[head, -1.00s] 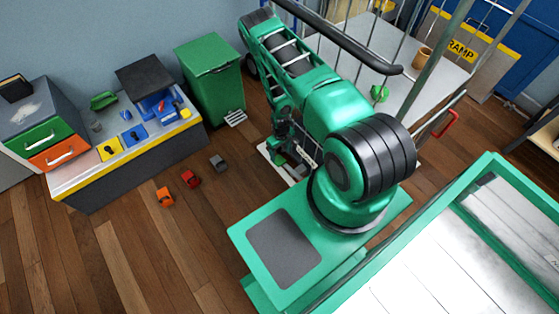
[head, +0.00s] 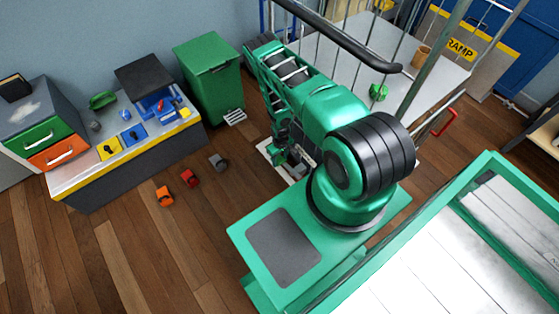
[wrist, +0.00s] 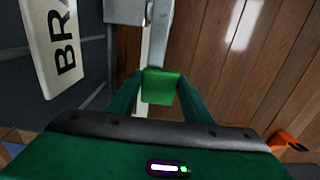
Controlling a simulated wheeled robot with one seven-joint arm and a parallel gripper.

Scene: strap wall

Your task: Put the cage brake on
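A white plate (wrist: 50,45) with the letters "BRA" showing is at the upper left of the wrist view, cut off by the frame. A grey metal lever (wrist: 161,38) runs down beside it to a green end pad (wrist: 160,88). My gripper (wrist: 160,76) has its two dark green fingers apart, one on each side of the pad, their tips close to its edges. I cannot tell whether they press on it. In the head view my arm hides most of the gripper and the lever. The wire cage (head: 402,92) stands behind my arm.
A green bin (head: 210,80) and a workbench (head: 130,170) stand at the left by the wall. A red handle (head: 446,123) is beside the cage at right.

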